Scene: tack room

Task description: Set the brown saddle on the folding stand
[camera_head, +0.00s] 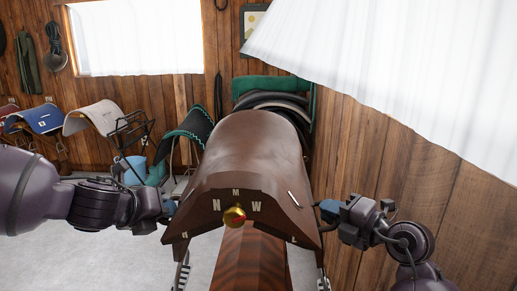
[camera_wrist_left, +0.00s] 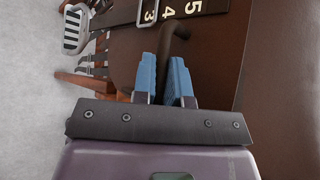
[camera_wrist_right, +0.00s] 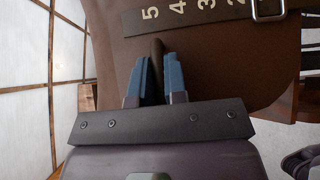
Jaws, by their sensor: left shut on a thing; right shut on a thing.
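The brown saddle (camera_head: 245,155) fills the middle of the head view, with white letters and a gold knob on its near end. My left gripper (camera_head: 172,207) is at its left side and my right gripper (camera_head: 325,208) at its right side. In the left wrist view my blue fingers (camera_wrist_left: 167,75) are shut on a dark bar at the saddle's flap. In the right wrist view my fingers (camera_wrist_right: 157,75) are shut on a similar dark bar. A black metal frame (camera_head: 133,128) at the left back looks like a folding stand.
A reddish wooden beam (camera_head: 248,262) runs under the saddle; whether they touch is hidden. Several other saddles sit along the back wall, including a blue one (camera_head: 38,120) and a green-edged one (camera_head: 190,125). A wooden wall (camera_head: 400,130) stands close on the right. Grey floor (camera_head: 90,262) is clear at lower left.

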